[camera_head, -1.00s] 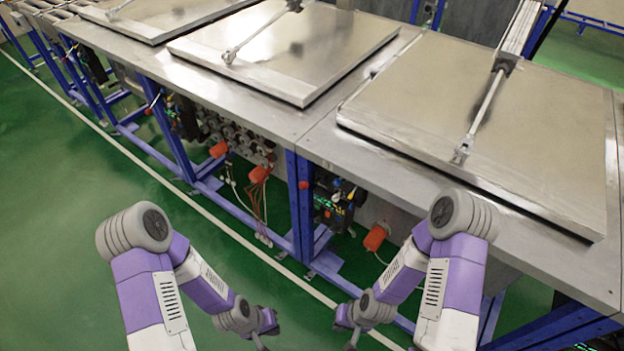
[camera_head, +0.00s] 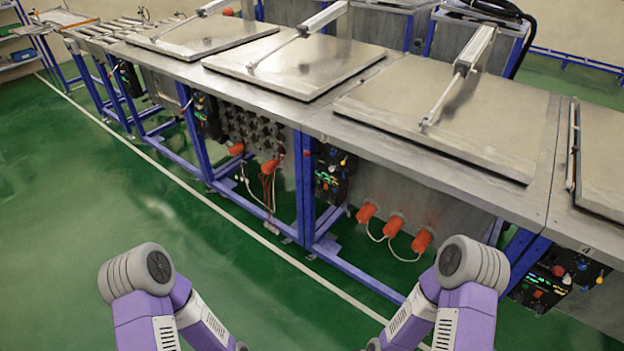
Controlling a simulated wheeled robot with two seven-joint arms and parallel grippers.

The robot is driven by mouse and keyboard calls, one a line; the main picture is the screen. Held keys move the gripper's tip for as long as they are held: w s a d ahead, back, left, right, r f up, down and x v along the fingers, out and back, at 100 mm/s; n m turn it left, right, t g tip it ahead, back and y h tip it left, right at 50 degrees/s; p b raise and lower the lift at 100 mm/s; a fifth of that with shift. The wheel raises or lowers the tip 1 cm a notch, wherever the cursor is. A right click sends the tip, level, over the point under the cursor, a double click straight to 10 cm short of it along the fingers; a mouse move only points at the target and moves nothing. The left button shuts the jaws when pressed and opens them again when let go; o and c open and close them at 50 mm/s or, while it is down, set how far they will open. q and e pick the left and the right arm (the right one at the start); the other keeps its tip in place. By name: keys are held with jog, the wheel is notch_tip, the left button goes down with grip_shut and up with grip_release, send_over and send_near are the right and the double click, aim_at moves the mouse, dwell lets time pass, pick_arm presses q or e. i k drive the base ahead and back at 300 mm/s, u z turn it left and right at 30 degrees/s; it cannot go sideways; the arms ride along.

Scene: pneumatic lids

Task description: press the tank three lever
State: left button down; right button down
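A row of steel tanks with flat lids, all lying shut, runs across the view. The large lid (camera_head: 475,112) right of centre has a pneumatic cylinder (camera_head: 478,48) with its rod fixed on top. A dark control box (camera_head: 333,175) with small lights hangs under the front edge left of that tank. Another control box (camera_head: 553,277) hangs further right, below a mark that looks like a 4. Levers on these boxes are too small to tell apart, and I cannot read a number three. Both my grippers are below the picture; only upper parts of my arms show.
Orange plugs (camera_head: 422,240) with white cables stick out under the tank front. Blue frame legs (camera_head: 304,190) stand on the green floor (camera_head: 120,260). The floor before the tanks is clear, with a white line (camera_head: 205,202) along it.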

aim_at(307, 153)
jog(key=u, duration=0.95)
jog(key=i, duration=2.1)
jog(key=z, duration=1.2)
